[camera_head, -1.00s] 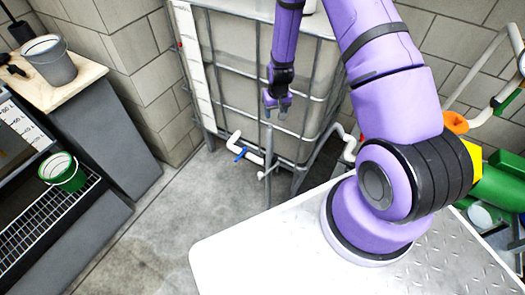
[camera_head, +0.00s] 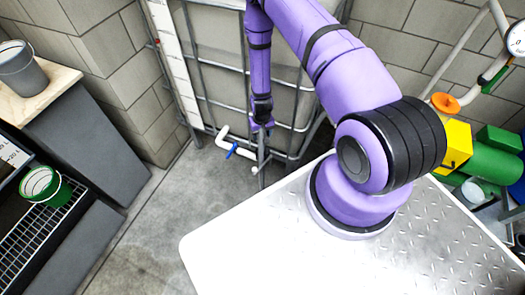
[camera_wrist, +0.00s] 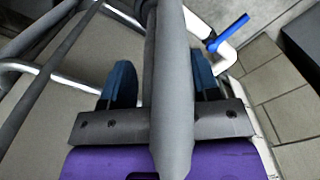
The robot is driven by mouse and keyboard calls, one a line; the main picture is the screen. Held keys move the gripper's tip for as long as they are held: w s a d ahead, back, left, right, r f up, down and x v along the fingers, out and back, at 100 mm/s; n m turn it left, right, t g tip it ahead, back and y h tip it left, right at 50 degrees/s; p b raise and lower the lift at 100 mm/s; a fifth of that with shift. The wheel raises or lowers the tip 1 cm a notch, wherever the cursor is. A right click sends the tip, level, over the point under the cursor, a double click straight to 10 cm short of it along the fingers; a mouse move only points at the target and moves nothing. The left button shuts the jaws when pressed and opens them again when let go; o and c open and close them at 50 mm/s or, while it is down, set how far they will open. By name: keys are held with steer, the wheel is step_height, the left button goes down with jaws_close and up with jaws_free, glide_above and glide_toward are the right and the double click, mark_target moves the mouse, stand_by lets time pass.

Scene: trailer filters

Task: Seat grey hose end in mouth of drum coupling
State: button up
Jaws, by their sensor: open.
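The grey hose (camera_wrist: 170,60) runs lengthwise through the wrist view, between the two blue fingers of my gripper (camera_wrist: 162,82). The fingers are open, with a visible gap on the left of the hose and a narrower one on the right. In the head view my gripper (camera_head: 262,122) is low in front of the caged tank, and the hose (camera_head: 261,150) stands upright below it. The hose's end is not clear in either view. I cannot make out the drum coupling.
The caged tank (camera_head: 215,58) has a white outlet pipe with a blue handle (camera_head: 231,151) close to my gripper. A green bucket (camera_head: 45,184) stands on a grate at left. Green and yellow equipment (camera_head: 456,146) is at right. The floor in front of the tank is clear.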

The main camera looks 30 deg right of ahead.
mark_target(263, 148)
steer(key=shift+s+d+f, duration=0.1)
steer(key=shift+f, duration=1.25)
steer(key=shift+d+f, duration=0.1)
steer(key=shift+f, duration=1.2)
jaws_close()
